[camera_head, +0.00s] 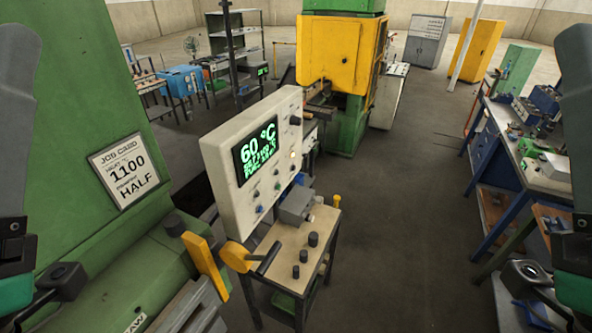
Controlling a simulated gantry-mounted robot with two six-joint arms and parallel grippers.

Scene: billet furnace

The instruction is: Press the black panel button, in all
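A cream control panel (253,165) stands tilted left of the middle, with a screen (257,151) showing green text that begins "60 °C". A small black button or knob (295,121) sits at the panel's upper right. A small lit yellowish button (292,155) is below it, and several small coloured controls sit under the screen. They are too small to tell which are pressed. Parts of my left and right arms show at the picture's side edges, well apart from the panel. The fingers of both grippers are not seen.
A green machine (75,130) with a "JOB CARD" sign (124,170) fills the left. A workbench (527,150) stands right. The floor (410,230) between is clear.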

